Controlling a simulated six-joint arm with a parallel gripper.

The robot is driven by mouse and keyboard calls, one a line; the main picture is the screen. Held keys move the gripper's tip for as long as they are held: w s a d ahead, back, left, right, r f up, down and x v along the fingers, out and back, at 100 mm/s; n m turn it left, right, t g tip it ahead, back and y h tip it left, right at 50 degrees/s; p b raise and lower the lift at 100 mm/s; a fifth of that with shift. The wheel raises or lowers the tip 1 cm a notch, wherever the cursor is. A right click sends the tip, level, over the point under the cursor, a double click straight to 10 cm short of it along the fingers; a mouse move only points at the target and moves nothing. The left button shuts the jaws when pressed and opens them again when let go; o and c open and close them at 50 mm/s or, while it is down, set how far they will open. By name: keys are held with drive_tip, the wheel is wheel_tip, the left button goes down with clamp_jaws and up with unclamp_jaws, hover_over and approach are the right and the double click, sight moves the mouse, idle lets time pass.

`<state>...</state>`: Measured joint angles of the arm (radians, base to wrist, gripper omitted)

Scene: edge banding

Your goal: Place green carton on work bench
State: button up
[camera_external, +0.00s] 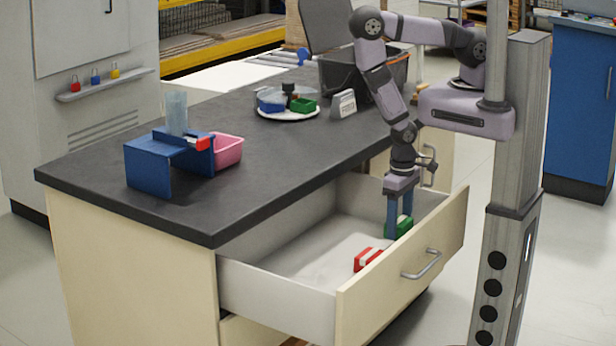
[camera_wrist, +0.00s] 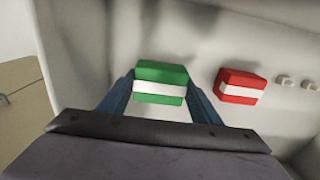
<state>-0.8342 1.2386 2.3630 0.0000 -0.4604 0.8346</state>
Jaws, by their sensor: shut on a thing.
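The green carton (camera_external: 398,226) with a white band is inside the open drawer (camera_external: 310,262), between the blue fingers of my gripper (camera_external: 399,214). In the wrist view the green carton (camera_wrist: 161,82) sits between both fingertips, and my gripper (camera_wrist: 161,92) is shut on it. I cannot tell whether it touches the drawer floor. The work bench (camera_external: 250,185) has a dark top and stands above and to the left of the drawer. My arm reaches down into the drawer.
A red carton (camera_external: 367,258) with a white band lies in the drawer beside the green one. On the bench stand a blue stand (camera_external: 155,165), a pink bin (camera_external: 229,151), a round tray (camera_external: 290,114) and a black bin (camera_external: 340,78). The bench's front middle is clear.

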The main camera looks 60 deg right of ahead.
sight(399, 220)
drive_tip(key=shift+f+b, duration=0.9)
drive_tip(key=shift+f, duration=0.65)
drive_tip(key=shift+f, duration=0.1)
drive_tip(key=o, duration=1.1)
drive_tip(key=shift+f, duration=0.1)
wheel_tip(399, 220, up, 7)
drive_tip(key=p, duration=0.6)
drive_tip(key=shift+r, duration=0.2)
